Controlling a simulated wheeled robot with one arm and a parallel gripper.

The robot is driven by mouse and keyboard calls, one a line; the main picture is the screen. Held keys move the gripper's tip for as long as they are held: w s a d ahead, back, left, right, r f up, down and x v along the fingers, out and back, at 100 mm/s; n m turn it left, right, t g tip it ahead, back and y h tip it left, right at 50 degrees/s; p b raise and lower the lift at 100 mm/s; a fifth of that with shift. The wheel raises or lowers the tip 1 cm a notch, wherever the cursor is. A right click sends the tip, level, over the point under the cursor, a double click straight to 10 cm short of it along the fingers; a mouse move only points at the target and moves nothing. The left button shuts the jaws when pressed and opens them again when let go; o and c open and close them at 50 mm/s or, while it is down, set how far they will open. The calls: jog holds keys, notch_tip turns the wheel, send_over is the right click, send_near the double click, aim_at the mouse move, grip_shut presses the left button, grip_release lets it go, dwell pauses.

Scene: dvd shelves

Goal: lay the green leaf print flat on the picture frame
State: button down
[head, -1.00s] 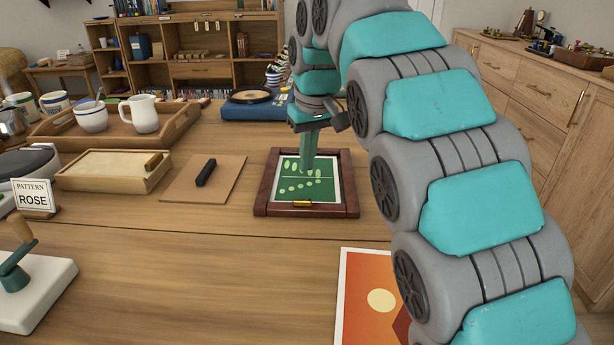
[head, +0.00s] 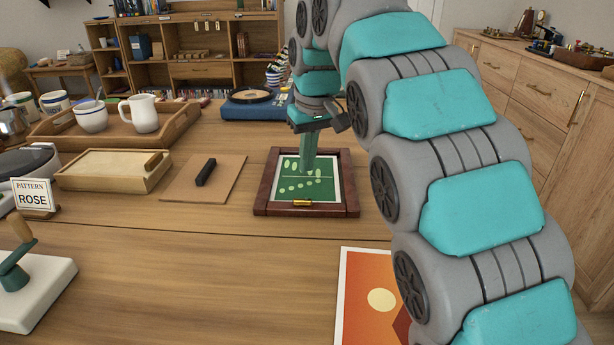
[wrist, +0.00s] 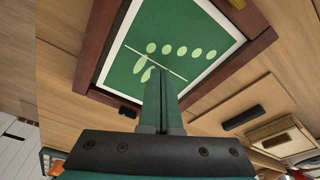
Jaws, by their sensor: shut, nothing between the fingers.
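The green leaf print (head: 297,184), green with pale leaf shapes and a white border, lies flat inside the dark wooden picture frame (head: 352,185). In the wrist view the print (wrist: 180,40) and the frame's dark wood (wrist: 95,45) fill the upper middle. My gripper (head: 308,170) points down over the print's upper part, its fingers closed together and holding nothing. In the wrist view the fingertips (wrist: 160,75) overlap the print. I cannot tell whether they touch it. The fingers hide part of the print.
An orange print (head: 365,290) lies at the front edge. Left of the frame are a brown board with a black bar (head: 206,172), a shallow wooden box (head: 110,170) and a tray with mugs (head: 180,122). A blue record player (head: 255,106) stands behind. The table's front middle is clear.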

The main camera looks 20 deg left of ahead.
jog(key=shift+f+b, duration=0.3)
jog(key=shift+f, duration=0.25)
jog(key=shift+w+d, duration=0.15)
jog(key=shift+w, duration=0.05)
dwell(0.7)
notch_tip(320, 180, up, 7)
jog(key=p, duration=0.4)
dwell(0.7)
jog(key=shift+s, duration=0.1)
